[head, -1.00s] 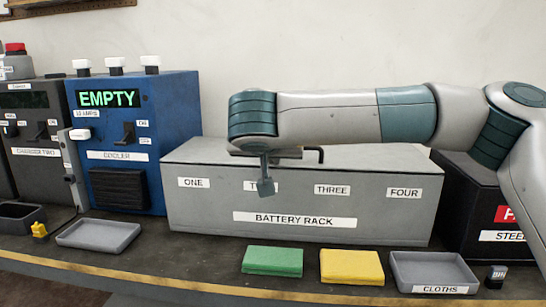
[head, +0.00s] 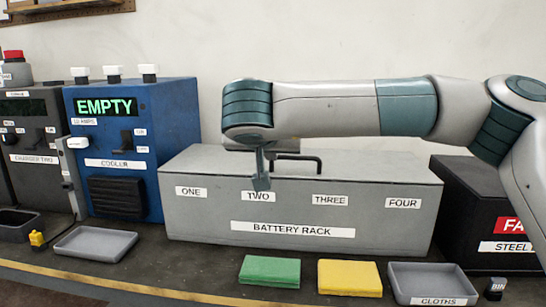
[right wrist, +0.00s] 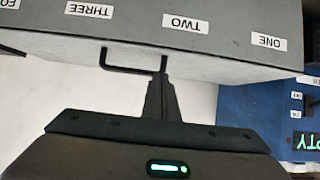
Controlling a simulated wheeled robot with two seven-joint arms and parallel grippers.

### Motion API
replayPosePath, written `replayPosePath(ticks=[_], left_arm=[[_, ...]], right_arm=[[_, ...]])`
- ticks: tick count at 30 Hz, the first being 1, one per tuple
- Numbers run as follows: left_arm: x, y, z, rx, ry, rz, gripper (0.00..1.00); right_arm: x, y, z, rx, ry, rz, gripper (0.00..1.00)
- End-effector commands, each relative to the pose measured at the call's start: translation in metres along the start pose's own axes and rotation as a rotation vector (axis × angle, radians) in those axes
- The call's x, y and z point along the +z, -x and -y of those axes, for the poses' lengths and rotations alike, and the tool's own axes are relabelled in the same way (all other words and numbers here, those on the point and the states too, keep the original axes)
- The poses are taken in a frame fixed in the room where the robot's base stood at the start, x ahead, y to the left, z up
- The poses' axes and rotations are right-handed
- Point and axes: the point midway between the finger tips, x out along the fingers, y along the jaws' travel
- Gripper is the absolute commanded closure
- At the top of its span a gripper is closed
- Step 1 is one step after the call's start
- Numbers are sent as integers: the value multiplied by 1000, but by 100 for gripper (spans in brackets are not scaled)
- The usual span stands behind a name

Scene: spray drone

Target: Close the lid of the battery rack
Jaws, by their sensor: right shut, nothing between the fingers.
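The battery rack (head: 200,222) is a long grey box with labels ONE to FOUR on its front. Its lid (head: 385,168) lies flat over the top, and no gap shows at the front edge. A black handle (head: 312,160) stands on the lid; it also shows in the right wrist view (right wrist: 128,69). My right gripper (head: 262,182) points down at the rack's top front edge, left of the handle and above label TWO. In the right wrist view my right gripper (right wrist: 162,76) is shut and empty, with its tips close to the handle's end. My left gripper is not in view.
A blue cooler (head: 150,185) reading EMPTY stands left of the rack. A black box (head: 465,205) stands at its right. A grey tray (head: 95,244), a green cloth (head: 270,271), a yellow cloth (head: 350,278) and a cloths tray (head: 432,283) lie along the bench front.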

Motion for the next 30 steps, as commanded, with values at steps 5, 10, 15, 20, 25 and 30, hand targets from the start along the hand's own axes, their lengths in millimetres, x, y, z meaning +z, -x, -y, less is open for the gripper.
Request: replayPosePath(ticks=[5,10,15,20,25,30], left_arm=[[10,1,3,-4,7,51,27],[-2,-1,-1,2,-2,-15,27],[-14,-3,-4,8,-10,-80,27],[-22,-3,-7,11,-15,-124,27],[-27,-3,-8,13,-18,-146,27],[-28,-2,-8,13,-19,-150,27]], right_arm=[[4,13,3,-4,3,2,100],[26,31,3,-3,3,0,100],[48,50,3,-4,4,0,100],[64,64,3,-3,2,1,100],[70,70,2,-1,0,0,100],[71,71,2,-1,-1,1,100]])
